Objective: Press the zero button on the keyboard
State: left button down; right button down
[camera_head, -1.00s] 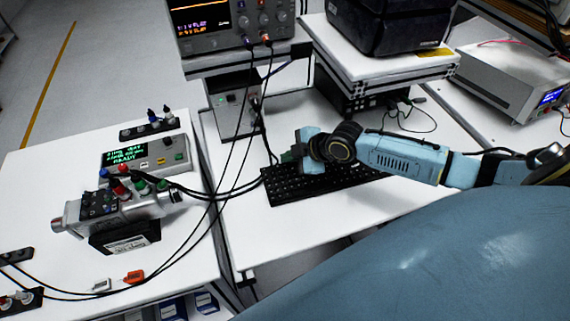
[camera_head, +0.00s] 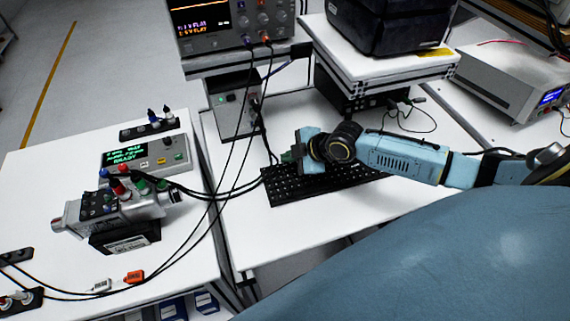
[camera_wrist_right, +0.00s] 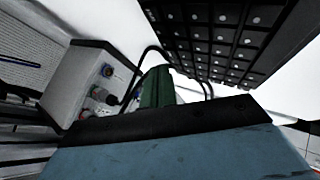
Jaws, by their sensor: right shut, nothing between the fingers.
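The black keyboard (camera_head: 290,190) lies on the white table in the head view, and its keys also show at the top right of the right wrist view (camera_wrist_right: 225,38). The key labels are too small to read, so I cannot tell which key is zero. My right gripper (camera_head: 289,157) is shut and empty, at the far edge of the keyboard. Its green fingers (camera_wrist_right: 157,88) show beside the keyboard in the wrist view. I cannot tell whether the fingertips touch a key. My left gripper is not in view.
Black cables (camera_head: 232,135) hang over the table left of the keyboard. A grey box (camera_head: 232,108) stands behind it, also seen in the wrist view (camera_wrist_right: 88,83). A servo device (camera_head: 118,205) and a display unit (camera_head: 145,155) occupy the left table. The table front (camera_head: 285,228) is clear.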

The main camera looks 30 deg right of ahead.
jog(key=shift+f, duration=0.1)
jog(key=shift+f+b, duration=0.3)
jog(key=shift+f, duration=0.4)
dwell(0.6)
dwell(0.4)
jog(key=shift+r+p, duration=0.5)
jog(key=shift+r, duration=0.3)
notch_tip(320, 180, up, 5)
jog(key=p, duration=0.4)
jog(key=shift+p, duration=0.3)
